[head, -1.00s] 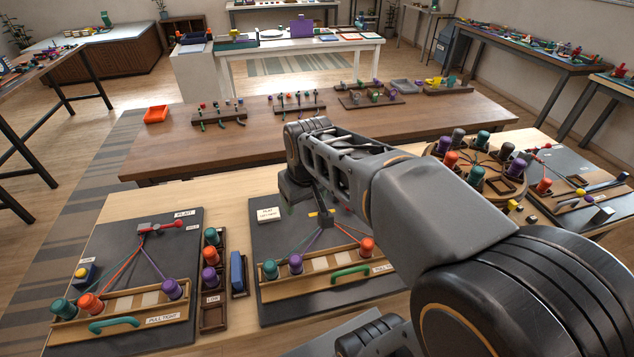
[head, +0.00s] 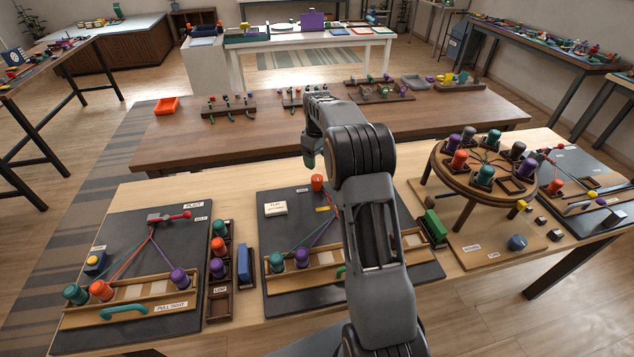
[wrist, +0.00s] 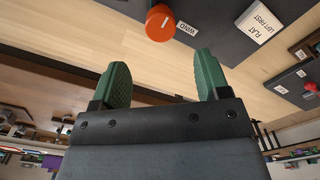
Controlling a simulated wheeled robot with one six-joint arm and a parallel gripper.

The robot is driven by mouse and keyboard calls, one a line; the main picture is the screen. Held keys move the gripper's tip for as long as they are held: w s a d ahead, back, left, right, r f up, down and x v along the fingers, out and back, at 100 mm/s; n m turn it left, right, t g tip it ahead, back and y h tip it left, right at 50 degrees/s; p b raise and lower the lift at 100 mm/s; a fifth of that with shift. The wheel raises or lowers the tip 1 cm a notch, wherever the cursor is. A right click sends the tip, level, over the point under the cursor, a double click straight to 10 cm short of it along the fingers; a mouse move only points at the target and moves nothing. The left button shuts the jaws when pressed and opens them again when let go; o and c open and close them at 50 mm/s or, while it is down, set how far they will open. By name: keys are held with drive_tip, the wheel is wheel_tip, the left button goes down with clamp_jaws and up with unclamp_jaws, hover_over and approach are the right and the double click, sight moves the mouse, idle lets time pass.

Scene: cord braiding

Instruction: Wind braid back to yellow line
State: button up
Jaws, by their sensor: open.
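The middle dark board (head: 285,225) bears a "flat, left first" card (head: 275,208) and a small yellow mark (head: 322,209) where cords spread toward the front tray. A teal bobbin (head: 276,262) and a purple bobbin (head: 302,257) stand in that tray. An orange-red round-topped piece (head: 317,182) stands at the board's far edge; in the wrist view it (wrist: 160,24) is beside a "WIND" label (wrist: 186,29). My gripper (wrist: 162,82) is open and empty, its green fingers apart, with the orange piece beyond their tips. My arm hides the board's right part.
The left board (head: 135,235) holds another set of corded bobbins and a red handle (head: 180,215). A rack of bobbins (head: 218,305) and a blue block (head: 244,265) lie between the boards. A round bobbin stand (head: 500,148) is at right. The rear table (head: 230,145) has bobbin racks.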

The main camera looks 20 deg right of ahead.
sight(317, 177)
wheel_tip(317, 177, down, 11)
drive_tip(key=shift+r+p, duration=0.1)
drive_tip(key=shift+p, duration=0.25)
drive_tip(key=c, duration=0.9)
